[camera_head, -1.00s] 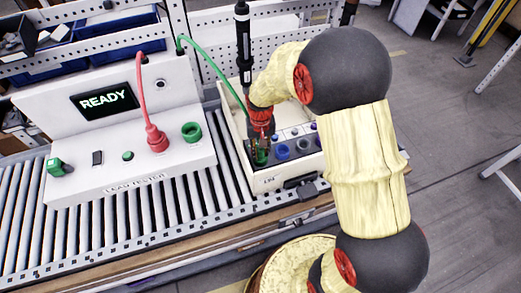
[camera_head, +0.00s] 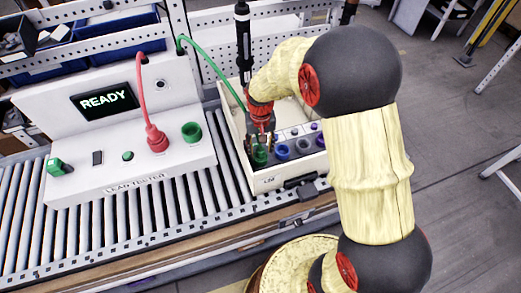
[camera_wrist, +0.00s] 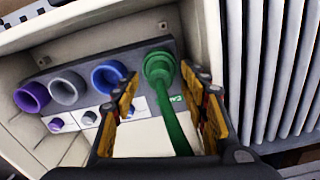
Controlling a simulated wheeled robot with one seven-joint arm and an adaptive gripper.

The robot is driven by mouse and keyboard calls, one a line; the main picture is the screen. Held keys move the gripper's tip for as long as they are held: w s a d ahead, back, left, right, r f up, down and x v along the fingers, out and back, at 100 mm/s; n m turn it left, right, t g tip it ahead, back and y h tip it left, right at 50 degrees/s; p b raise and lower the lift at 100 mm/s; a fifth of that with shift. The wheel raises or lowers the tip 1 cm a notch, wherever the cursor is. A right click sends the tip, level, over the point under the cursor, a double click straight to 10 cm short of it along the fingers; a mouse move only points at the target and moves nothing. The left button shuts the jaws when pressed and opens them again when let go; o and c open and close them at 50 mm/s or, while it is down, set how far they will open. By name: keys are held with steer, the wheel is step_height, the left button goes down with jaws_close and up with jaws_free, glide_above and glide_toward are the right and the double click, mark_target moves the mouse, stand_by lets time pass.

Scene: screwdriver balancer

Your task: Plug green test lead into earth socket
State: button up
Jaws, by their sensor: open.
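The green test lead's plug (camera_wrist: 160,66) sits at the green end position of the socket panel, beside the blue socket (camera_wrist: 108,76). Any socket behind it is hidden by the plug. Its green cable (camera_wrist: 175,125) runs back from it between my fingers.
The panel stands in a cream case (camera_head: 268,182) with grey (camera_wrist: 67,88) and purple (camera_wrist: 32,97) sockets. On the left is the white lead tester (camera_head: 110,180), reading READY, with a red plug (camera_head: 156,140) and a green socket (camera_head: 191,131). A black screwdriver (camera_head: 243,45) hangs behind the gripper.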

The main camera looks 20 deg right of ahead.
mark_target(261, 149)
step_height(261, 149, up, 10)
stand_by(0.4)
stand_by(0.4)
steer(key=s+r+n+t, duration=0.1)
steer(key=s+r+t, duration=0.1)
steer(key=s+r, duration=0.6)
steer(key=s+r+n+t, duration=0.1)
steer(key=s+r+t, duration=0.2)
steer(key=s+r, duration=0.5)
steer(key=shift+s+r+t, duration=0.3)
steer(key=shift+s+r, duration=0.05)
steer(key=shift+s, duration=2.65)
